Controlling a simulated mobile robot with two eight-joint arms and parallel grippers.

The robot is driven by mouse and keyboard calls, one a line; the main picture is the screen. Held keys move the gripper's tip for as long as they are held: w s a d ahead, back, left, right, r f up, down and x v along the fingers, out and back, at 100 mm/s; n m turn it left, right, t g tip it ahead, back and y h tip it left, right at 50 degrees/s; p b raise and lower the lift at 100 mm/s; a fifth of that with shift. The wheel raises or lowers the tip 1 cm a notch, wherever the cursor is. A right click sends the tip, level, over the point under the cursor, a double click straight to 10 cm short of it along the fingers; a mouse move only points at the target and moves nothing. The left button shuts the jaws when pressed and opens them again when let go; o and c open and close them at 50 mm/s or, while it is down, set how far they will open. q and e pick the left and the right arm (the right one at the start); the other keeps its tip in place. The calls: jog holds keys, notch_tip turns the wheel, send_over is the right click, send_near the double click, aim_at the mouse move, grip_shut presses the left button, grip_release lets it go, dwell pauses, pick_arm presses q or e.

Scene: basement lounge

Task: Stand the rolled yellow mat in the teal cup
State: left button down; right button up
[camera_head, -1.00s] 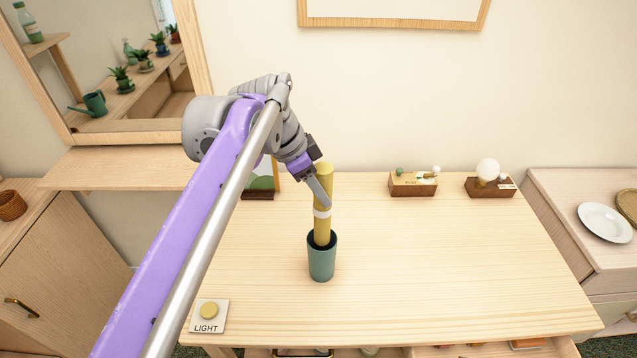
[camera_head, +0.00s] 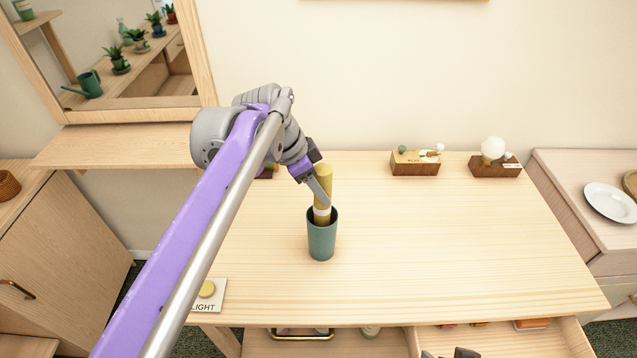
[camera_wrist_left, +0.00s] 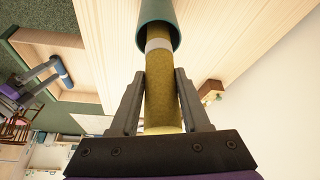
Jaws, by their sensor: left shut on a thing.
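The rolled yellow mat (camera_head: 324,184) stands nearly upright, its lower end inside the teal cup (camera_head: 321,238). Its white band is at about the cup's rim. The cup stands upright on the table. My left gripper (camera_head: 324,201) is shut on the mat just above the rim. In the left wrist view the fingers flank the mat (camera_wrist_left: 162,97), and its banded end enters the cup (camera_wrist_left: 156,14). The mat's lower end is hidden in the cup. What seems to be my right gripper (camera_head: 448,354) barely shows at the bottom edge; its jaw state is unclear.
The pale wooden table (camera_head: 440,250) is clear around the cup. Two wooden blocks with small ornaments (camera_head: 415,163) (camera_head: 494,167) stand at its back. A light switch plate (camera_head: 208,295) lies front left. An open drawer (camera_head: 495,341) juts out below the front edge.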

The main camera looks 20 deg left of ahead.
pick_arm(q)
jog(key=shift+f, duration=0.3)
jog(key=shift+c, duration=1.5)
grip_release()
jog(key=v, duration=1.1)
jog(key=shift+p, duration=0.4)
jog(key=shift+f, duration=0.1)
